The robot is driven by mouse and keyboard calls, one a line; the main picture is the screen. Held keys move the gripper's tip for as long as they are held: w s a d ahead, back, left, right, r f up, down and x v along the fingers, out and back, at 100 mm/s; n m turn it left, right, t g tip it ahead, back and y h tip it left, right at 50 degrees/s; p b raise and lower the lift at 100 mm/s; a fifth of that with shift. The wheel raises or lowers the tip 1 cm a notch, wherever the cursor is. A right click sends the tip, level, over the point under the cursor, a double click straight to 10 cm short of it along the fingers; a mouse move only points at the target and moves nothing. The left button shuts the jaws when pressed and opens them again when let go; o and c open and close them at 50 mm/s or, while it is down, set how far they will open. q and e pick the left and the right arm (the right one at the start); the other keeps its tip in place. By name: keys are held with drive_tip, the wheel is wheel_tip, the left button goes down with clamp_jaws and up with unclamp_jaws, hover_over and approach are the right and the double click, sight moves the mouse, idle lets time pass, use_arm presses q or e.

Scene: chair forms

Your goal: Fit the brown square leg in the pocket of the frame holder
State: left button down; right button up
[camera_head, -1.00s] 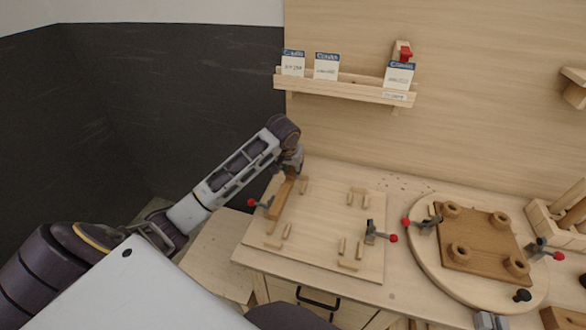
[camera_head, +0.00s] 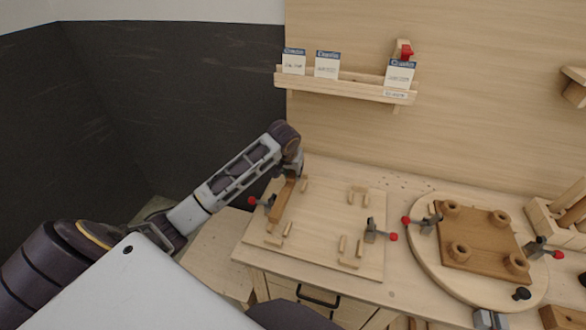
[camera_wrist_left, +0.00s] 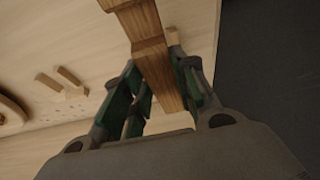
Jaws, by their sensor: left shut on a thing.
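The brown square leg (camera_head: 281,205) is a long wooden bar held at the left side of the frame holder (camera_head: 325,205), a pale board with small blocks forming pockets. My left gripper (camera_head: 291,174) is shut on the leg near its far end. In the left wrist view the leg (camera_wrist_left: 149,45) passes between the dark green fingers (camera_wrist_left: 160,85). The leg's near end shows close to the near-left pocket blocks (camera_head: 287,229). I cannot tell whether it touches the board or sits in a pocket. My right gripper is not in view.
A red-knobbed clamp (camera_head: 262,203) stands at the board's left edge, close to the leg, and another clamp (camera_head: 374,232) at its right. A round plate (camera_head: 420,262) carries a brown panel (camera_head: 475,243) with round sockets. The board's middle is clear. A card shelf (camera_head: 345,86) hangs behind.

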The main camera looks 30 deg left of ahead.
use_arm(q)
drive_tip(key=shift+f, duration=1.25)
